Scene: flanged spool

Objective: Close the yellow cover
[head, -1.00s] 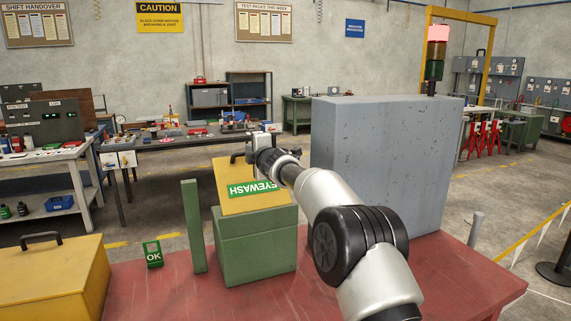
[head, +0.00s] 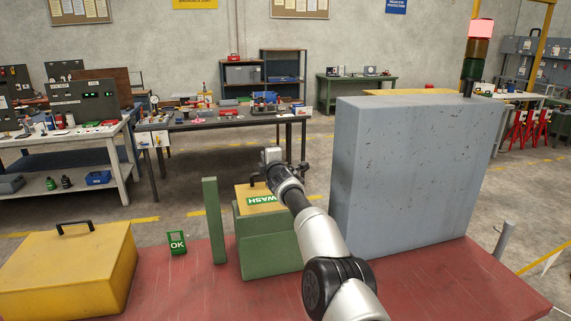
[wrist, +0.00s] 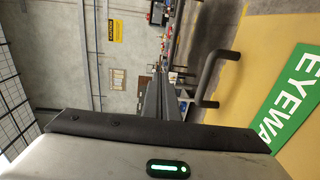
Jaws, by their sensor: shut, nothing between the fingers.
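The yellow cover (head: 262,191) with a green eyewash label is on the green box (head: 270,247), centre of the head view. It looks slanted, but I cannot tell its exact angle. Its dark handle (head: 257,178) is near its far edge and shows clearly in the wrist view (wrist: 211,78). My gripper (head: 272,156) is shut and empty, above the cover's far right part. In the wrist view its dark fingers (wrist: 165,95) lie left of the handle and apart from it in the picture. My arm hides the cover's right side and part of the label. Contact with the cover cannot be made out.
A tall grey block (head: 410,185) stands right of the box. A green post (head: 214,222), an OK sign (head: 177,242) and a yellow case (head: 65,270) stand to the left. The red bench top (head: 210,290) is clear in front.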

